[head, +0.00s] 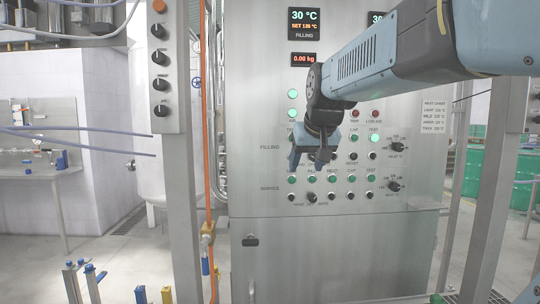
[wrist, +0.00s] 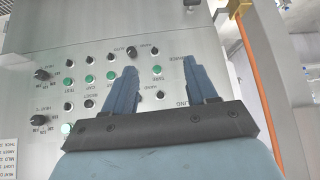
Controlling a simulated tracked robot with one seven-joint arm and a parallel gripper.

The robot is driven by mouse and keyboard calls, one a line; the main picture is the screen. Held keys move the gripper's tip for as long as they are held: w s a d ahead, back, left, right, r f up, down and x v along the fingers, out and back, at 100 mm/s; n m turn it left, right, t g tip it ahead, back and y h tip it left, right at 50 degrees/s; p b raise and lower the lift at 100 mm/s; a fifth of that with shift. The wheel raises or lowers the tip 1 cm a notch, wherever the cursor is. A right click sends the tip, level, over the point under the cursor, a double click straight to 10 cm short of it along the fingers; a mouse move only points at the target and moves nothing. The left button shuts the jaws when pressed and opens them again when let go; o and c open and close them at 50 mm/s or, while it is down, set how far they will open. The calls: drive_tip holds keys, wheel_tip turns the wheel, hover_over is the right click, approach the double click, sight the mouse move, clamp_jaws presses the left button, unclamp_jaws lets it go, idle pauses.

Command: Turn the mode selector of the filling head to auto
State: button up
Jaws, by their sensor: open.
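The steel control panel (head: 400,120) stands ahead, with a filling row above a service row. My gripper (head: 309,160) is open and empty, fingers pointing at the panel, in front of the left part of the filling row. The wrist view shows its two blue fingers (wrist: 160,64) spread apart, with the panel upside down. A HAND label shows beside the left finger, which covers the spot where a filling-row selector may sit; its setting is hidden. A black service-row selector (wrist: 131,53), marked HAND and AUTO, shows beyond that finger and in the head view (head: 311,197). I cannot tell contact.
Green lamps (wrist: 111,75) and black knobs (wrist: 88,104) surround the fingers. Larger dial knobs (head: 394,186) sit at the right. A steel post with a button box (head: 160,80) and an orange pipe (head: 207,180) stand left of the panel. A steel cabinet (head: 330,255) is below.

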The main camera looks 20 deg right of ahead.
drive_tip(key=m+t+h, duration=0.1)
approach(314, 157)
drive_tip(key=a+v, duration=0.1)
drive_tip(key=v, duration=0.4)
drive_tip(key=d+x, duration=0.1)
drive_tip(key=x, duration=1.2)
drive_tip(key=shift+w+d+f, duration=0.2)
drive_tip(key=shift+w, duration=0.05)
